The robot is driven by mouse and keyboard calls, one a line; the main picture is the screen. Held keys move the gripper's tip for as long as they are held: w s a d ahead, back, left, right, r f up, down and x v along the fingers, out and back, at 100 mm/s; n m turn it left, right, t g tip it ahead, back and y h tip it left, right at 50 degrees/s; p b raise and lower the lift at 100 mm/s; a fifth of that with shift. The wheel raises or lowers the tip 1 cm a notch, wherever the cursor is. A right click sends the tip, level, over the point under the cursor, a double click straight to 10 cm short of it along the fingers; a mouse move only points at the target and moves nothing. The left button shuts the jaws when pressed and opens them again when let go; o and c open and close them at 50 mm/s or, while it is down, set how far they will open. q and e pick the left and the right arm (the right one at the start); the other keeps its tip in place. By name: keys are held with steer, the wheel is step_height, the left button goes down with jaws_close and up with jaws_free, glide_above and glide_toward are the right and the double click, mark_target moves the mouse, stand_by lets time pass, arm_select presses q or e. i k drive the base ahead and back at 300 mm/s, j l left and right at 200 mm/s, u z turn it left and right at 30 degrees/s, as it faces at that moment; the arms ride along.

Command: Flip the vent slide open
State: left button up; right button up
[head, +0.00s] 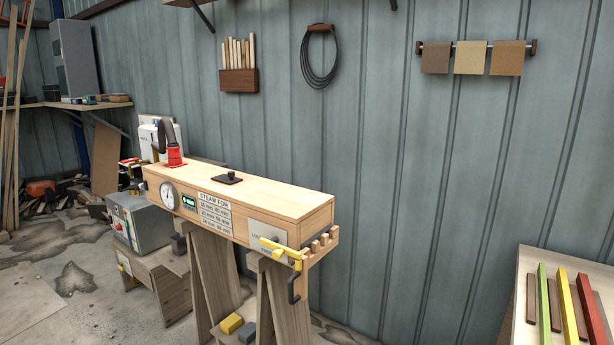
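A long wooden steam box (270,193) rests on wooden trestles in the middle of the view. On its top lies a small dark plate with a raised knob (229,177), which looks like the vent slide. I cannot tell from here whether it covers an opening. Neither of my grippers shows in the head view.
A red fitting with a dark hose (174,156) stands at the box's left end. A yellow latch (282,247) and wooden pegs are at its right end. A table with coloured strips (532,262) is at the lower right. The space above the box is clear.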

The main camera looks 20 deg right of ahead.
mark_target(229, 179)
steer(key=i+j, duration=0.2)
steer(key=i, duration=0.3)
steer(key=i+j, duration=0.2)
steer(key=i, duration=0.35)
steer(key=i+j, duration=0.25)
steer(key=i, duration=0.25)
steer(key=i+j, duration=0.2)
steer(key=i, duration=0.35)
